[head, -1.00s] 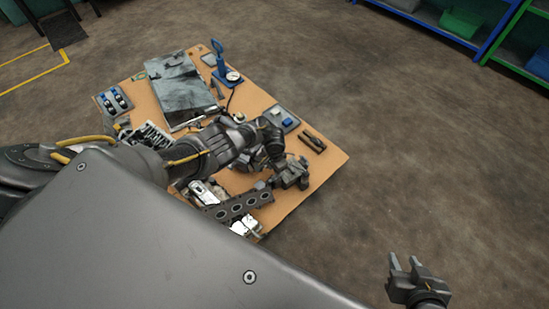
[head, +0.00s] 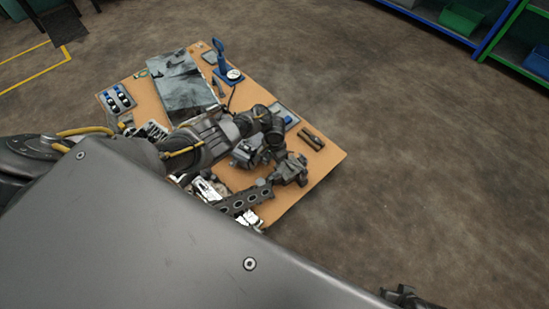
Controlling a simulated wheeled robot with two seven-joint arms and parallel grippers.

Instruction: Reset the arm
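My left arm comes in from the left and reaches over the wooden table (head: 322,168). My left gripper (head: 291,170) is above the table's right part, near its front edge. Its fingers are small and dark, so I cannot tell whether they are apart or closed. I see nothing clearly held in it. My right gripper (head: 408,297) shows only as a dark sliver at the bottom edge, over the floor side and away from the table. Its fingers are mostly cut off.
The table holds a dark stained plate (head: 184,85), a blue tool with a gauge (head: 224,62), a tray of bottles (head: 117,99), dark rods (head: 312,139) and a holed metal bar (head: 243,201). Shelves (head: 478,25) stand top right. The floor (head: 430,160) right is clear.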

